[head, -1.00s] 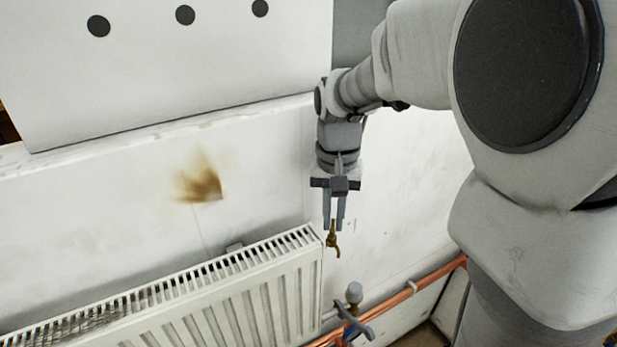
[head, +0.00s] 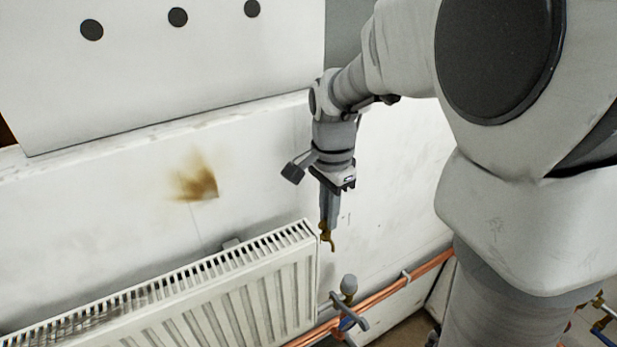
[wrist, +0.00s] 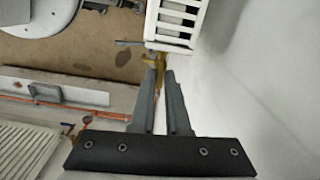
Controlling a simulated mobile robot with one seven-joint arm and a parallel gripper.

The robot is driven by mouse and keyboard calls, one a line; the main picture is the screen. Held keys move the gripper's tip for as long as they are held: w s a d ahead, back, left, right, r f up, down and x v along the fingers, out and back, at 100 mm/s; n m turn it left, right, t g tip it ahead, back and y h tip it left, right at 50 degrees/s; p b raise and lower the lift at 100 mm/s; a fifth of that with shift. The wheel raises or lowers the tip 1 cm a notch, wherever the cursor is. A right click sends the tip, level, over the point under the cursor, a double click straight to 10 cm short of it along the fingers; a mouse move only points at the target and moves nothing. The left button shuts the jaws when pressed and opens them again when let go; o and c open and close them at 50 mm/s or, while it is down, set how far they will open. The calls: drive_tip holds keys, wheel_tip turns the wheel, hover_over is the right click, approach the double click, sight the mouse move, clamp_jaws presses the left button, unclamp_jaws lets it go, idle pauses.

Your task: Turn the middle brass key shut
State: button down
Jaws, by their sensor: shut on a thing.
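A brass key (head: 326,236) sits at the tips of my gripper (head: 327,222), just right of the upper right end of the white radiator (head: 262,285). My gripper points down and is shut on this key; its bent lower part shows below the fingers. In the wrist view the fingers (wrist: 163,75) converge on the brass (wrist: 158,63), close to the radiator end (wrist: 180,18). The fingertips hide the key's upper part. I cannot tell whether it is seated on a fitting, or whether it is the middle key.
A grey-capped valve with a blue-grey handle (head: 349,310) stands below, on a copper pipe (head: 405,287) along the wall. Another brass and blue fitting (head: 603,318) is at the far right edge. A white panel with three black discs (head: 178,17) is above.

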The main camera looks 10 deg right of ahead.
drive_tip(key=shift+m, duration=0.6)
drive_tip(key=c, duration=1)
unclamp_jaws()
drive_tip(key=shift+r, duration=0.1)
wheel_tip(320, 180, up, 17)
drive_tip(key=shift+r+p, duration=0.15)
drive_tip(key=shift+p, duration=0.35)
drive_tip(key=s+f+n+t, duration=0.2)
drive_tip(key=s+n, duration=0.3)
drive_tip(key=s+f+n+t, duration=0.1)
drive_tip(key=s+f+n, duration=0.2)
drive_tip(key=s+n, duration=0.1)
drive_tip(key=s+f+n+t, duration=0.2)
drive_tip(key=s+n, duration=0.3)
drive_tip(key=shift+s+f+n+t, duration=0.3)
drive_tip(key=shift+f, duration=0.05)
